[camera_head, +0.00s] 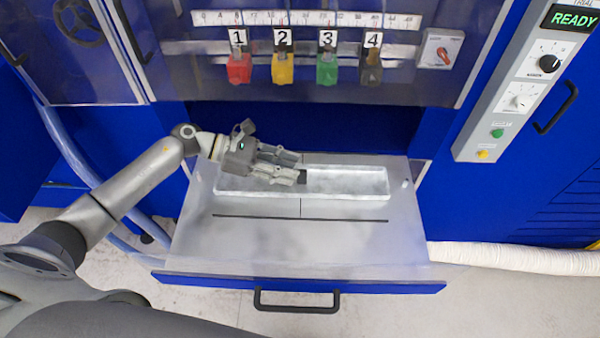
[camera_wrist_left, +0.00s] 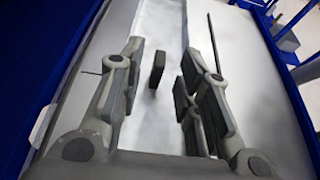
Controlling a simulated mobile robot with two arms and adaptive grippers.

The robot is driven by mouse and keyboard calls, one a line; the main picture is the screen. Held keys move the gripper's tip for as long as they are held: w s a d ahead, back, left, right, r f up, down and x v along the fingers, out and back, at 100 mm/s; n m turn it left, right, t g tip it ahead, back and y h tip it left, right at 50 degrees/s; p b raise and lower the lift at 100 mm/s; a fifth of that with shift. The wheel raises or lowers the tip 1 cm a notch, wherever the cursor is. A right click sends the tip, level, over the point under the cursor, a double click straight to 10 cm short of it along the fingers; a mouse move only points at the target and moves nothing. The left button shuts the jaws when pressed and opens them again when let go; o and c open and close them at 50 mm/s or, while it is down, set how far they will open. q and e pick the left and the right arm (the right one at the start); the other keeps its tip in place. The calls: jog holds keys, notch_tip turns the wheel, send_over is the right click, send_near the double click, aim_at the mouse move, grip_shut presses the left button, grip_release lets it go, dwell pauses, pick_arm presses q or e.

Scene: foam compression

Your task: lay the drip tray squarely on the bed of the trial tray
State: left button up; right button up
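The drip tray (camera_head: 345,182) is a long, shallow, whitish tray. It lies on the rear part of the trial tray's grey bed (camera_head: 300,245), its long side roughly parallel to the bed's black line. A small dark upright tab (camera_wrist_left: 157,69) stands in its middle. My left gripper (camera_head: 294,168) is low over the drip tray's left half and hides part of it. In the left wrist view its fingers are open, one on each side of the tab, with gaps between. My right gripper is not in view.
The trial tray is pulled out, with a black front handle (camera_head: 297,303). The cabinet above carries numbered coloured tags, such as the green one (camera_head: 327,70). A control panel (camera_head: 520,85) reading READY is at the right. A white hose (camera_head: 510,257) runs along the floor.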

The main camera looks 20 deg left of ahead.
pick_arm(q)
jog(key=b+v, duration=0.2)
jog(key=v, duration=0.5)
jog(key=shift+s+a+f, duration=0.1)
jog(key=shift+a+f, duration=0.05)
jog(key=shift+a, duration=0.05)
jog(key=shift+s+a+r, duration=0.1)
jog(key=shift+a+r, duration=0.1)
jog(key=shift+r, duration=0.05)
